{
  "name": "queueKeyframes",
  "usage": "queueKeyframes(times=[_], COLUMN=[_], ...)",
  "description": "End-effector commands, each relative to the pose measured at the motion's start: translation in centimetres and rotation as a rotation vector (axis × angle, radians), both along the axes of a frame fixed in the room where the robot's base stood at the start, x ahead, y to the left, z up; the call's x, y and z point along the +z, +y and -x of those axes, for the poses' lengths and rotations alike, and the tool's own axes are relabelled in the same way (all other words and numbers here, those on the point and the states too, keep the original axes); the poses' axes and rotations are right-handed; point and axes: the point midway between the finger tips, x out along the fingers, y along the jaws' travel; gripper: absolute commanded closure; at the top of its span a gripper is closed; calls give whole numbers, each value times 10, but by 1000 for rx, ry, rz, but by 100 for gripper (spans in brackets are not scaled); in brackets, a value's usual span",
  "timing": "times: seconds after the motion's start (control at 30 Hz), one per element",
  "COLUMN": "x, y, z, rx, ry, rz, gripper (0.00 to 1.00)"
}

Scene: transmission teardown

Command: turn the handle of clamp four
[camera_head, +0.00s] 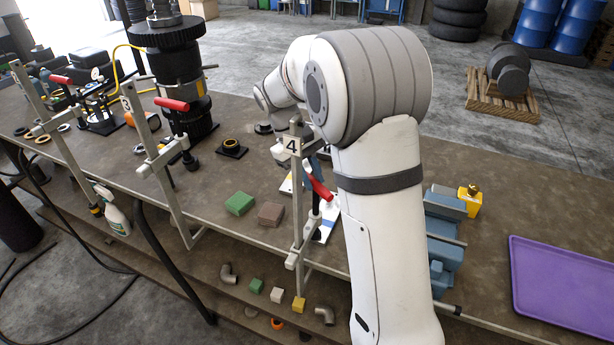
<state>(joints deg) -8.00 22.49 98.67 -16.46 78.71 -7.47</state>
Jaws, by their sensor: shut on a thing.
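Clamp four (297,215) stands upright at the table's front edge, with a white label reading 4 near its top. Its red handle (321,189) slants down to the right from beside the bar. My gripper (312,170) is at the upper end of this handle and shut on it. My white arm covers much of the gripper, so the fingers show only in part.
Clamps with red handles stand to the left, one marked 3 (127,103). A green block (239,203) and a brown block (271,213) lie left of clamp four. A blue vise (444,235) and a purple tray (560,285) are to the right. Small parts lie on the lower shelf.

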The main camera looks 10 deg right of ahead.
Motion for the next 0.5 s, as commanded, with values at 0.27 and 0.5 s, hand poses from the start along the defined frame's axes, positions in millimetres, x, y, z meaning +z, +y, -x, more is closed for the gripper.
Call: queueKeyframes(times=[0.27, 0.5], x=[1, 0], y=[0, 0], z=[-2, -1], rx=[1, 0], ry=[-8, -3], rz=[-1, 0], gripper=[100, 61])
